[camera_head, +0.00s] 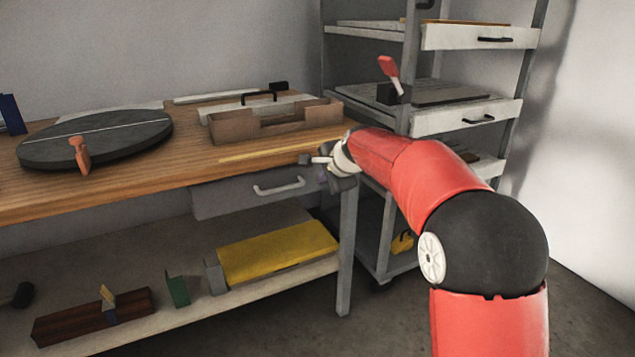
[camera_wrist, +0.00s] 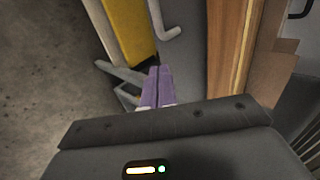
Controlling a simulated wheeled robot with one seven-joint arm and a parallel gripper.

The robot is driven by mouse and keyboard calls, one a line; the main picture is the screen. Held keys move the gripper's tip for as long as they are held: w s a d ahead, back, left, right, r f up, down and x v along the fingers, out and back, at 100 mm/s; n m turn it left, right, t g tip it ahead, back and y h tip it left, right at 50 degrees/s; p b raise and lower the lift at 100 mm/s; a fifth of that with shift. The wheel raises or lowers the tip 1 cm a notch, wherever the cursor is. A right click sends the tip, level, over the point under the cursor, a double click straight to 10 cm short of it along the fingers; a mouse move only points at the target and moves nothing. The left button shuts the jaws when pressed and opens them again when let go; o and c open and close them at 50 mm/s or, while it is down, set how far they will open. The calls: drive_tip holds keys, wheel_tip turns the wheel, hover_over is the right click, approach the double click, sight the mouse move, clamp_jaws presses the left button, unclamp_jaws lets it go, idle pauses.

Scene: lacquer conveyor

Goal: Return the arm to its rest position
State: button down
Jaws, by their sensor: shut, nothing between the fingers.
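My gripper (camera_head: 322,178) is at the end of my red and black arm, just in front of the right end of the wooden workbench (camera_head: 230,161). It hangs near the bench edge, to the right of the grey drawer (camera_head: 240,193). In the wrist view my gripper's purple fingers (camera_wrist: 156,80) are together, with nothing between them. In the head view the fingertips are small and partly hidden by the wrist.
A round dark turntable (camera_head: 110,135) and a wooden tray (camera_head: 240,125) stand on the bench. A yellow block (camera_head: 278,250) lies on the lower shelf. A grey rack with drawers (camera_head: 465,118) stands behind my arm. The floor (camera_head: 390,320) in front is clear.

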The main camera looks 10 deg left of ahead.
drive_tip(key=s+d+r+n+h, duration=0.1)
drive_tip(key=s+d+r+n, duration=0.35)
drive_tip(key=s+d, duration=0.8)
drive_tip(key=s+d+f+n+h, duration=0.1)
drive_tip(key=s+d+f+n, duration=0.1)
drive_tip(key=s, duration=0.7)
drive_tip(key=s+d+f+n+g+h, duration=0.1)
drive_tip(key=s+d+f, duration=0.3)
drive_tip(key=s, duration=0.6)
drive_tip(key=s+d+f+n+g+h, duration=0.1)
drive_tip(key=s+d, duration=0.4)
drive_tip(key=s, duration=0.5)
wheel_tip(320, 180, down, 2)
drive_tip(key=n+h, duration=0.1)
drive_tip(key=n, duration=0.1)
drive_tip(key=shift+s+n, duration=0.2)
drive_tip(key=shift+n, duration=0.15)
drive_tip(key=shift+f, duration=0.1)
